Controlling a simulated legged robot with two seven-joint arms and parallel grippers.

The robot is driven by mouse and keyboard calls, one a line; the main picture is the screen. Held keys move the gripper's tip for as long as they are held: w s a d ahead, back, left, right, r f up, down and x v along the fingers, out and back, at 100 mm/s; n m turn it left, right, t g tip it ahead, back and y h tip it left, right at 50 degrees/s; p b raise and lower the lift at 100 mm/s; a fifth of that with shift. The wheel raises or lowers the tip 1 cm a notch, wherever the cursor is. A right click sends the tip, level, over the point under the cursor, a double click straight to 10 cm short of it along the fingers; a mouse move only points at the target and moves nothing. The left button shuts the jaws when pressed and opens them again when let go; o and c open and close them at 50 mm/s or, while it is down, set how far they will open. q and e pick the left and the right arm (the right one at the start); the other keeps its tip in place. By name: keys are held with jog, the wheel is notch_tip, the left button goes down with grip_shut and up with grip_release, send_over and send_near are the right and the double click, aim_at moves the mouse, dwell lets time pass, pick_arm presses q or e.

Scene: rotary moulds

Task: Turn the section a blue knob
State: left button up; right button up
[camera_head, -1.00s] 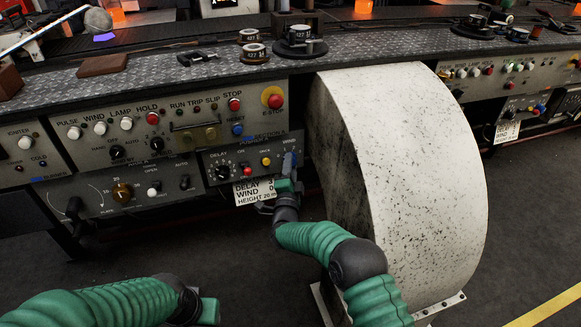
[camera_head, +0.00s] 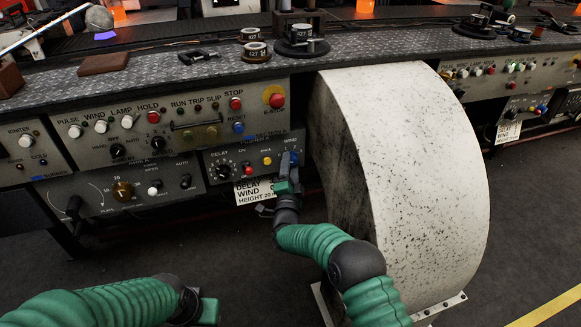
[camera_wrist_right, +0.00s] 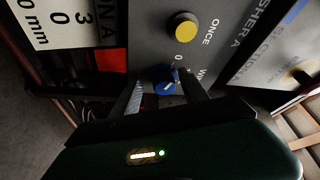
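The blue knob (camera_wrist_right: 165,80) is on the small grey panel of section A, beside a yellow button marked ONCE (camera_wrist_right: 183,27). Its pointer mark shows in the right wrist view. In the head view the knob (camera_head: 293,157) is partly hidden by my right gripper (camera_head: 288,162). My right gripper (camera_wrist_right: 163,86) is open, with one finger on each side of the knob near its tips. I cannot tell whether either finger touches it. My left gripper (camera_head: 208,311) is low at the front, away from the panel, and its fingers do not show clearly.
A white label (camera_head: 258,191) hangs below the small panel. A big speckled white wheel cover (camera_head: 415,180) stands close to the right of my right arm. Another panel with several knobs and a red stop button (camera_head: 274,97) is above. The floor in front is clear.

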jog(key=shift+r, duration=0.15)
jog(key=s+f+p, duration=0.2)
jog(key=s+p, duration=0.5)
jog(key=s, duration=0.9)
jog(key=shift+s+a+f, duration=0.35)
jog(key=shift+a, duration=0.05)
